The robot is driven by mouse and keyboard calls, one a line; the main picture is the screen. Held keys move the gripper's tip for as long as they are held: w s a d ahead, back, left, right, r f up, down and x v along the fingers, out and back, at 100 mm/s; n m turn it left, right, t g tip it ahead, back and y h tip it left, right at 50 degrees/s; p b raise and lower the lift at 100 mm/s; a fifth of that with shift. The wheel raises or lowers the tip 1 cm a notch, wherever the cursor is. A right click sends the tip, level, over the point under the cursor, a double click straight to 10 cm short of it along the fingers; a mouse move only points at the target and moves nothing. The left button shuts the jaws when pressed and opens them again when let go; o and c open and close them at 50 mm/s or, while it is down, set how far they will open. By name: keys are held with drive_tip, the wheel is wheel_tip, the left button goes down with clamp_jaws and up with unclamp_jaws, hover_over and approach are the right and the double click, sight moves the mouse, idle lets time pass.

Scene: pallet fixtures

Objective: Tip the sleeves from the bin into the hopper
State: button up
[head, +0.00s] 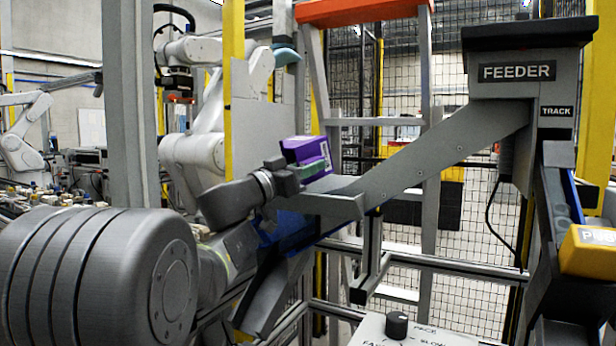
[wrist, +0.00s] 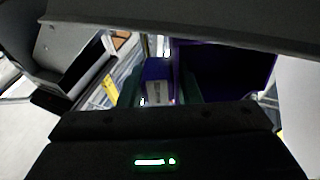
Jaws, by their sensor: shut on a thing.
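The purple bin (head: 304,150), with a white label on its right side, is up at the low left end of the feeder's incline in the head view. My gripper (head: 292,177), with green fingers, is shut on the bin's lower part. In the wrist view the bin (wrist: 225,68) shows as a dark purple wall behind the fingers, and a blue-purple part with a pale label (wrist: 156,82) sits between them. The grey hopper (head: 335,204) is just below and right of the bin. I cannot see the sleeves or inside the bin.
A grey incline (head: 440,155) rises right to the feeder box (head: 520,73). A control box with a black knob (head: 397,325) stands at the front. A yellow block (head: 588,250) is at the right edge. An orange-topped ladder frame (head: 345,12) and mesh fence stand behind.

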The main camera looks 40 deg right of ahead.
drive_tip(key=shift+a+f+h+b, duration=0.2)
drive_tip(key=shift+f+h+b, duration=0.5)
drive_tip(key=shift+b, duration=3.1)
drive_tip(key=shift+a+f+h+b, duration=0.2)
drive_tip(key=shift+h+b, duration=0.9)
drive_tip(key=shift+b, duration=2.65)
drive_tip(key=shift+s+f+h+b, duration=0.1)
drive_tip(key=shift+f+h+b, duration=0.1)
drive_tip(key=shift+h+b, duration=0.35)
drive_tip(key=shift+a+f+t+h, duration=0.15)
drive_tip(key=shift+t+h, duration=0.15)
drive_tip(key=shift+h, duration=0.25)
